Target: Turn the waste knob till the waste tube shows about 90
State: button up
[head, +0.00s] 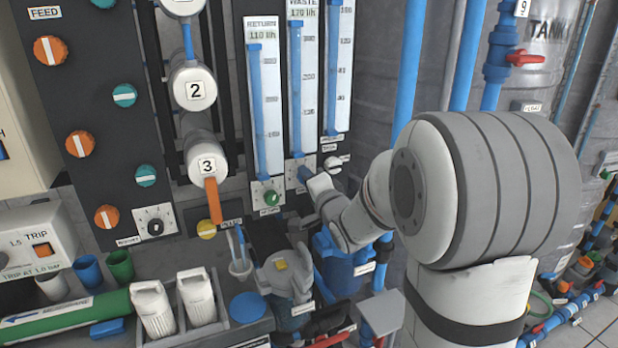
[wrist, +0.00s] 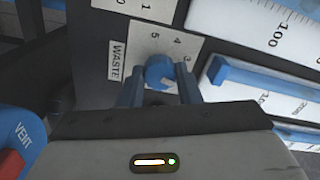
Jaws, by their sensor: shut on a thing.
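The waste knob (wrist: 160,70) is blue and sits on a white numbered dial plate (wrist: 145,42) beside a "WASTE" label in the wrist view. My gripper (wrist: 159,80) has its fingers on both sides of the knob and is shut on it. In the head view my gripper (head: 311,180) reaches the foot of the waste tube (head: 308,85), mostly hiding the knob. The waste tube's display (head: 302,13) reads about 170 l/h, the last digit being unclear. The blue column in the tube stands high, its top near the display.
The return tube (head: 266,110), showing 110 l/h, stands just left, with a green knob (head: 271,197) below. Another tube (head: 338,70) stands right. A blue block with a red part marked "VENT" (wrist: 22,140) is close at lower left in the wrist view.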

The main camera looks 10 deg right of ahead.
jog(key=shift+m+p, duration=1.4)
jog(key=shift+m, duration=3.7)
jog(key=o, duration=1)
jog(key=shift+c, duration=0.2)
jog(key=s+d, duration=0.1)
jog(key=s, duration=0.6)
jog(key=shift+s+d, duration=0.3)
